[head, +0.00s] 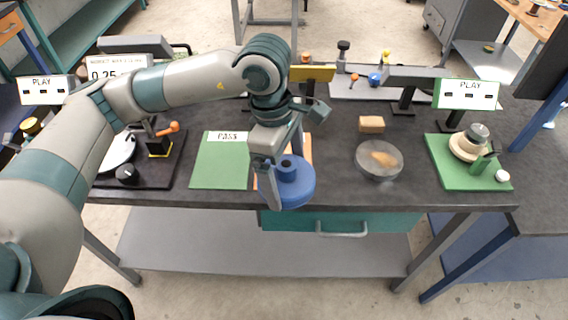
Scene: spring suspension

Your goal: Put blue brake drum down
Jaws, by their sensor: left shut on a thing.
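The blue brake drum (296,190) is a round blue piece with a raised hub, near the front edge of the table in the head view. My left gripper (279,175) reaches down to it from above and is shut on it. The drum is over or on an orange mat (305,146), mostly hidden behind the drum and gripper. I cannot tell whether the drum touches the surface below. My right gripper does not show.
A green PASS mat (221,172) lies left of the drum. A green-based fixture (440,165) stands at far right, and a dark-based gauge (150,175) at left. Dark tabletop (335,165) is clear beside the drum.

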